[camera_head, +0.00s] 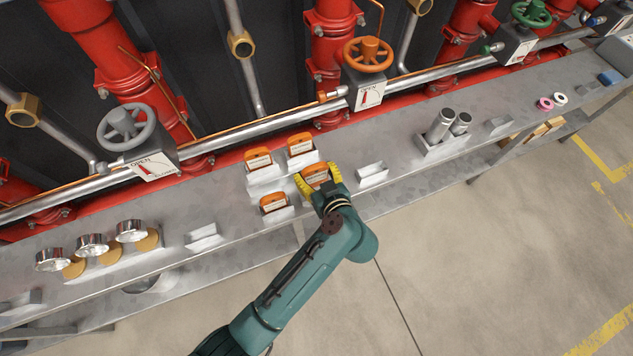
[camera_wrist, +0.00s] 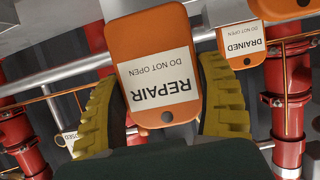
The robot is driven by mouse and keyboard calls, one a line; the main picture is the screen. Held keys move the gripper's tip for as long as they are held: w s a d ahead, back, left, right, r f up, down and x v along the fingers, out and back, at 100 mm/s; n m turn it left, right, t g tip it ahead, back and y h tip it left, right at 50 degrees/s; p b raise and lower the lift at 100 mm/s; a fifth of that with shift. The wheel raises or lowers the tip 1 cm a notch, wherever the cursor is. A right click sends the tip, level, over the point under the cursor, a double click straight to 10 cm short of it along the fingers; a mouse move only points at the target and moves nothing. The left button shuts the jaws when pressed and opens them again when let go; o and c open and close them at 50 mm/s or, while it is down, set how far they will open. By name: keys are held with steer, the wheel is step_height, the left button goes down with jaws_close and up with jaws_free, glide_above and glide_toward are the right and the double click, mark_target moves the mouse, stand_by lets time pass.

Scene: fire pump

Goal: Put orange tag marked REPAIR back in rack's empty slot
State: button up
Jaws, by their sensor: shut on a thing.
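The orange REPAIR tag (camera_wrist: 155,70) has a white label and stands between the two yellow fingers of my gripper (camera_wrist: 165,105) in the wrist view. My gripper (camera_head: 319,180) is shut on it. In the head view the held tag (camera_head: 315,173) is at the front right of the tag rack (camera_head: 264,175). Three other orange tags stand in the rack: back left (camera_head: 258,158), back right (camera_head: 300,143) and front left (camera_head: 273,203). The slot under the held tag is hidden by my gripper. I cannot tell whether the tag touches the rack.
A tag marked DRAINED (camera_wrist: 240,42) shows close by in the wrist view. An empty metal holder (camera_head: 372,174) is right of my gripper, another (camera_head: 203,237) is to the left. Gauges (camera_head: 92,245) and grey cylinders (camera_head: 440,125) stand further along the shelf. Red pipes and valve wheels (camera_head: 368,54) are behind.

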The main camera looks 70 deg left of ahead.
mark_target(315, 186)
step_height(315, 186, down, 7)
steer(key=shift+b, duration=1.25)
steer(key=o, duration=1.2)
steer(key=shift+r+p, duration=0.3)
steer(key=s+p+v, duration=0.1)
steer(key=p+v, duration=0.2)
steer(key=v, duration=0.8)
steer(key=shift+w+d, duration=0.45)
steer(key=shift+r, duration=0.1)
